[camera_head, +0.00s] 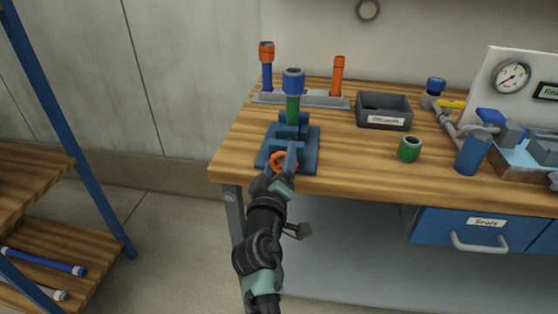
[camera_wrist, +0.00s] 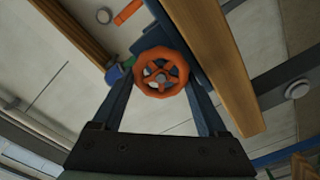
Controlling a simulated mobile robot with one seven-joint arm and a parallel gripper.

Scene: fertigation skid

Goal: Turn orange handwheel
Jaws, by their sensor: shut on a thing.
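The orange handwheel (camera_head: 283,162) sits on the front of a blue vise-like fixture (camera_head: 270,152) near the front left edge of the workbench. My arm reaches to it from below in the head view and partly covers it. In the wrist view the handwheel (camera_wrist: 162,72) is a spoked orange ring between my two fingers. My gripper (camera_wrist: 165,90) is shut on the handwheel, with a finger at each side of the rim. A green cylinder with a blue cap (camera_head: 293,95) stands upright in the fixture.
A rack (camera_head: 310,99) with orange-topped pieces stands behind the fixture. A grey bin (camera_head: 384,110), a green ring (camera_head: 409,149) and a blue cylinder (camera_head: 472,153) stand to the right. A gauge panel (camera_head: 512,76) is at the far right. Wooden shelves (camera_head: 45,255) with blue posts stand left.

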